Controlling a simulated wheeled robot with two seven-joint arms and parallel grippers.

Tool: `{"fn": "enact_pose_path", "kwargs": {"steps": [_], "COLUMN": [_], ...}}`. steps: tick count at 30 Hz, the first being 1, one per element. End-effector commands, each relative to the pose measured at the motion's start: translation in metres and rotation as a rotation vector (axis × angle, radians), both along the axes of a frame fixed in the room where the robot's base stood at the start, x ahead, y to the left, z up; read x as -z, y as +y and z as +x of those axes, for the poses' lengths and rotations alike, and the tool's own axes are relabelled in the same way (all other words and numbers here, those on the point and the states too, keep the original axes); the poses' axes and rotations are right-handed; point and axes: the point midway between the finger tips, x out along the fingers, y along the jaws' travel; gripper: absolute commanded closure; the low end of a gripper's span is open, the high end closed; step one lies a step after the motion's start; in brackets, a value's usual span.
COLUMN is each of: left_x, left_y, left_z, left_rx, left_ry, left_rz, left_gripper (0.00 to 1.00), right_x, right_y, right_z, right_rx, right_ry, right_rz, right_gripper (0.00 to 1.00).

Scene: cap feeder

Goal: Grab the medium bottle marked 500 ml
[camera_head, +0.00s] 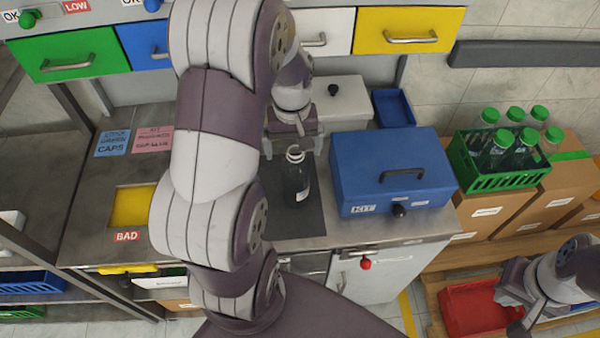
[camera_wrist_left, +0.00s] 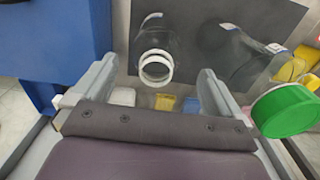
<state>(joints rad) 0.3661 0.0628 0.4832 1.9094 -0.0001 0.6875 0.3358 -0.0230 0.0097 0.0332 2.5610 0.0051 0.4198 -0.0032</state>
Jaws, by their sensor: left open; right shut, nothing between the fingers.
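A dark, see-through bottle (camera_head: 296,180) without a cap stands upright on the dark mat (camera_head: 310,222) on the worktop. Its pale neck ring shows in the left wrist view (camera_wrist_left: 155,68); I cannot read a volume mark on it. My left gripper (camera_head: 294,143) is open and empty, just behind and above the bottle's neck in the head view. In the left wrist view the neck lies between and a little beyond its two fingers. My right gripper (camera_head: 518,305) is shut and empty at the lower right, far from the bottle.
A blue KIT box (camera_head: 375,165) stands close to the right of the bottle. A green crate (camera_head: 510,178) of green-capped bottles stands on cardboard boxes further right. A red bin (camera_head: 470,308) is below. A green round object (camera_wrist_left: 285,110) is near the right finger in the wrist view.

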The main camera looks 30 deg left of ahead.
Motion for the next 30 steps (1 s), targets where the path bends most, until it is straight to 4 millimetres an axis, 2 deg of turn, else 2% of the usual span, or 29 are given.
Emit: {"fn": "enact_pose_path", "kwargs": {"steps": [5, 11, 18, 19, 20, 25, 26, 30], "left_x": [0.02, 0.056, 0.062, 0.062, 0.062, 0.061, 0.061, 0.061], "left_y": [-0.003, -0.007, -0.007, -0.007, -0.007, -0.007, -0.007, -0.007], "left_z": [-0.004, -0.007, -0.007, -0.007, -0.007, -0.006, -0.006, -0.006], "left_rx": [0.001, 0.001, 0.001, 0.001, 0.001, 0.001, 0.001, 0.001], "left_ry": [0.004, 0.002, -0.002, -0.002, -0.002, -0.002, -0.002, -0.002], "left_rz": [-0.001, -0.001, 0.001, 0.001, 0.001, 0.001, 0.001, 0.001], "left_gripper": [0.0, 0.0, 0.0, 0.03, 0.13, 0.68, 0.72, 0.72], "right_x": [-0.007, -0.014, -0.013, -0.013, -0.013, -0.013, -0.013, -0.013], "right_y": [0.0, 0.0, 0.0, 0.0, 0.0, 0.0, 0.0, 0.0], "right_z": [0.0, 0.0, 0.0, 0.0, 0.0, 0.0, 0.0, 0.0], "right_rx": [0.0, 0.0, 0.0, 0.0, 0.0, 0.0, 0.0, 0.0], "right_ry": [0.0, -0.001, 0.0, 0.0, 0.0, 0.0, 0.0, 0.0], "right_rz": [0.0, 0.0, 0.0, 0.0, 0.0, 0.0, 0.0, 0.0], "right_gripper": [1.0, 1.0, 1.0, 1.0, 1.0, 1.0, 1.0, 1.0]}}
